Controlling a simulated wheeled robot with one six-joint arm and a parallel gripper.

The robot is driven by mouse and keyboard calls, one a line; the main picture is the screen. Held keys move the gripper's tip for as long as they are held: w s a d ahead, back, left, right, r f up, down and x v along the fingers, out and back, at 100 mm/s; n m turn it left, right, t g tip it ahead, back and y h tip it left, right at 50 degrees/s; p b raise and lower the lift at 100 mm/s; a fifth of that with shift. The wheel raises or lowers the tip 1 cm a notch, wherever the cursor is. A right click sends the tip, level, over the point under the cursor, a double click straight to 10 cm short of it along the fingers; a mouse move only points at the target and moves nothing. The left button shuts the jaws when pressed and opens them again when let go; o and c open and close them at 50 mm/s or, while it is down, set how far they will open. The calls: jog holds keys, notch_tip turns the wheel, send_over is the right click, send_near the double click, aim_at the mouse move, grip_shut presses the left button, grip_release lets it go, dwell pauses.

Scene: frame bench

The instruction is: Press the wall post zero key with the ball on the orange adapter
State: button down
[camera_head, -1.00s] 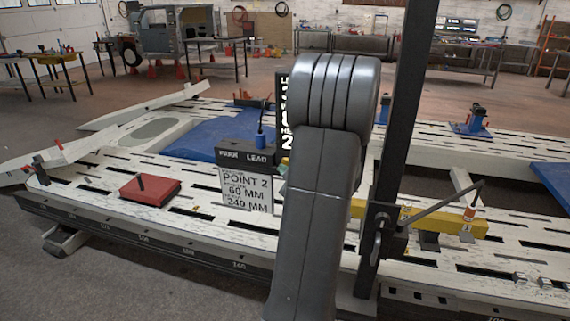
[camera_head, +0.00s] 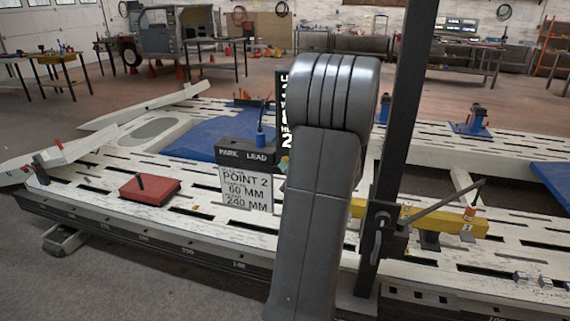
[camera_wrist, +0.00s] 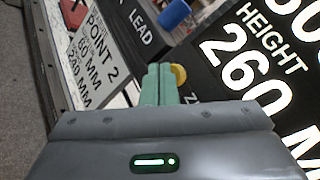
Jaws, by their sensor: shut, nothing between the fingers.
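My gripper (camera_wrist: 160,84) shows in the wrist view with its pale green fingers shut together and nothing held between them. A round yellow key (camera_wrist: 179,74) shows just behind and right of the fingertips, partly hidden by them; a "Z" is on the dark surface below it. I cannot tell whether the fingers touch it. The black wall post display (camera_wrist: 262,60) reads "HEIGHT 260 MM" at the right. In the head view my arm covers most of this display (camera_head: 285,108). A small orange piece (camera_head: 470,213), perhaps the orange adapter, stands at the yellow bar's right end. No ball is clear.
A black block marked "PARK LEAD" (camera_head: 247,155) holds a blue plug (camera_head: 260,134). A white "POINT 2" card (camera_head: 246,190) hangs below it. A red pad (camera_head: 150,189) lies on the slotted white bench. A tall dark upright (camera_head: 398,120) with a crank stands right of my arm.

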jog(key=shift+w+d, duration=0.15)
jog(key=shift+w, duration=0.35)
dwell(0.8)
jog(key=shift+s+b, duration=0.15)
jog(key=shift+b, duration=0.15)
jog(key=shift+s+a+b, duration=0.3)
jog(key=shift+s+b, duration=0.15)
jog(key=shift+s, duration=0.3)
jog(key=s, duration=0.1)
jog(key=s+a+b, duration=0.1)
jog(key=s, duration=0.1)
jog(key=s+b, duration=0.1)
jog(key=shift+s+a, duration=0.25)
jog(key=shift+s, duration=0.15)
jog(key=shift+w, duration=0.1)
dwell(0.3)
